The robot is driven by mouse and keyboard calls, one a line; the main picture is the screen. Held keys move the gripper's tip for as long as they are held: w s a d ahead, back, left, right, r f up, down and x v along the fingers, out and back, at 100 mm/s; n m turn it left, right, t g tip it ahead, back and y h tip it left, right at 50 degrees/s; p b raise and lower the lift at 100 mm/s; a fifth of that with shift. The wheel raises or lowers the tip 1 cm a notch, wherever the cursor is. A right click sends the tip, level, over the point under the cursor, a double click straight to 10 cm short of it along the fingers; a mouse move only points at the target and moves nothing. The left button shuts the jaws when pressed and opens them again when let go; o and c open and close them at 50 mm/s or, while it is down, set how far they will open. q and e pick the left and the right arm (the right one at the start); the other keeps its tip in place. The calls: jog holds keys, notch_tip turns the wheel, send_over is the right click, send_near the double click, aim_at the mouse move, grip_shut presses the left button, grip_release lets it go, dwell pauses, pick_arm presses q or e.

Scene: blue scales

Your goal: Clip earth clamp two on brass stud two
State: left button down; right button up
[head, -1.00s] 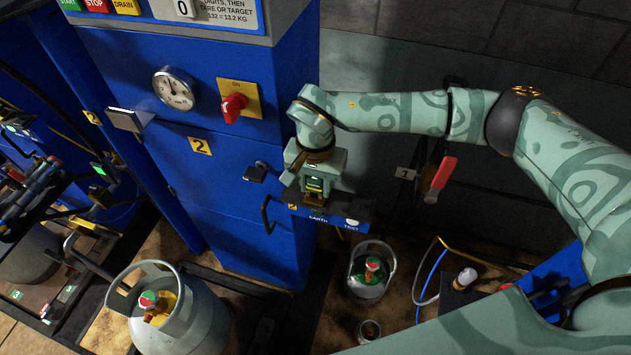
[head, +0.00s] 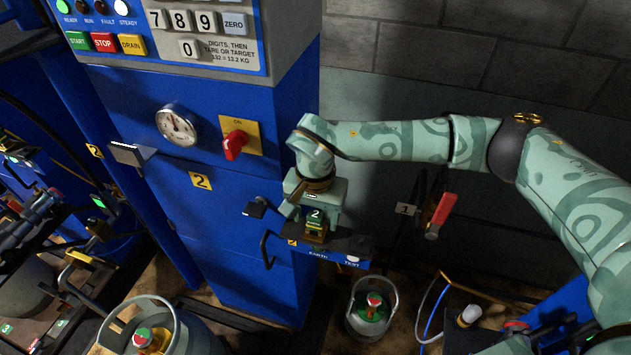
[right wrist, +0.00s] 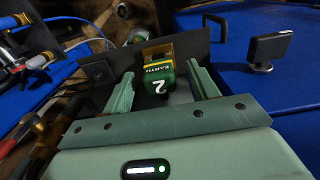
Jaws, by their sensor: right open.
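Earth clamp two, a dark green block with a white 2, an EARTH label and a yellow-brass lower part, sits on the EARTH TEST bracket (head: 333,251); the clamp (head: 315,222) also shows in the right wrist view (right wrist: 157,80). My right gripper (head: 314,215) is over it, open. In the right wrist view my fingers (right wrist: 160,72) stand on either side of the clamp with gaps visible. My left gripper is not in view.
Gas cylinders stand below, one front left (head: 170,325) and a smaller one (head: 370,305). A red-handled lever (head: 441,214) is on the wall right.

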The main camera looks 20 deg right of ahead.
notch_tip(320, 180, up, 14)
jog(key=shift+p, duration=0.45)
jog(key=shift+f, duration=0.1)
dwell(0.3)
